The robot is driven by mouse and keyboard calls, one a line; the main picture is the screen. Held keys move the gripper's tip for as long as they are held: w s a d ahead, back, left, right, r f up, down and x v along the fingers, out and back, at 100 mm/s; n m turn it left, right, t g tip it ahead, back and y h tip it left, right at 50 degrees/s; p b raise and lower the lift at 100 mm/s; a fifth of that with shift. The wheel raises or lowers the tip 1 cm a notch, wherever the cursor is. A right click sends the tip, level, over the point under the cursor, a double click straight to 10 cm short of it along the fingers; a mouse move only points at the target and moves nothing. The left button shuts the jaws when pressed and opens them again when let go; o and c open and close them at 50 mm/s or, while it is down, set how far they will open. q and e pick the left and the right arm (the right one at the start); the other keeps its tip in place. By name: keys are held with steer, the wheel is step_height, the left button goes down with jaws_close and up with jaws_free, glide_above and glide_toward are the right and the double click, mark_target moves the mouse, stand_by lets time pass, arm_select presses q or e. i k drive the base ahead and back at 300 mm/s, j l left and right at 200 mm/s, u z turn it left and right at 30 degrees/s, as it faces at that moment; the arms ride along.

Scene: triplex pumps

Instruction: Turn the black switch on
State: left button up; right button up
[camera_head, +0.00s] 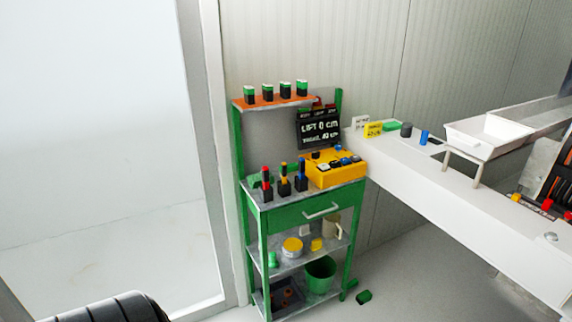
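A yellow control box (322,180) sits on the top surface of a green shelf cart. Several small dark, blue and light controls stand on its upper face. They are too small for me to tell which one is the black switch or how it is set. Neither of my grippers is in view. A dark ribbed rounded part, which may belong to my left arm, shows at the bottom left, far from the box.
The green cart (285,217) has a drawer, lower shelves and an orange top shelf (272,102) with several green-black items. Red-, yellow- and blue-topped tools (284,184) stand left of the box. A white bench (440,195) with a white tray (483,136) extends right. Floor before the cart looks mostly clear.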

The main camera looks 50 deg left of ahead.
mark_target(316, 156)
steer(key=u, duration=1.15)
